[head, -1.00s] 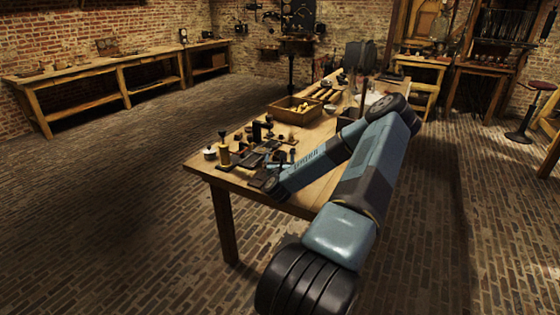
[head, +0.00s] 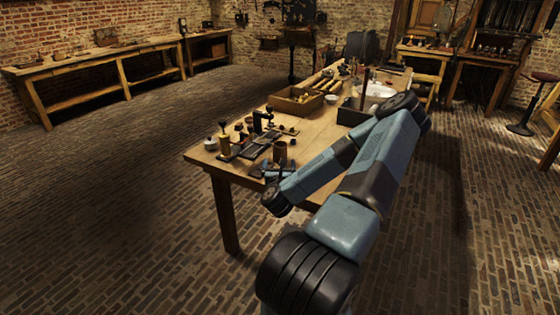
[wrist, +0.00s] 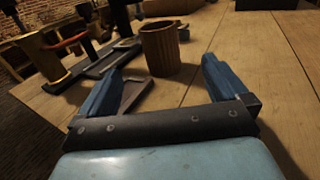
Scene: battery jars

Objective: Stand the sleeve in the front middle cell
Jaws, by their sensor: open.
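A brown, ribbed, open-topped cylinder that looks like the sleeve (wrist: 160,48) stands upright on the bench in the wrist view. It also shows in the head view (head: 280,153), close to the near end of the bench. My gripper (wrist: 160,66) is open and empty, its two blue fingers apart. The cylinder is just beyond the fingertips, roughly centred between them; I cannot tell whether they reach around it. In the head view my gripper (head: 276,168) is low over the bench by the cylinder. I cannot make out the front middle cell with certainty.
A dark flat plate (wrist: 134,92) lies by the left finger. A yellow cylinder (wrist: 40,58) and dark stands are to the left. A wooden tray (head: 296,104) and a dark box (head: 351,116) are farther along the bench. Bare wood (wrist: 262,62) lies right of the cylinder.

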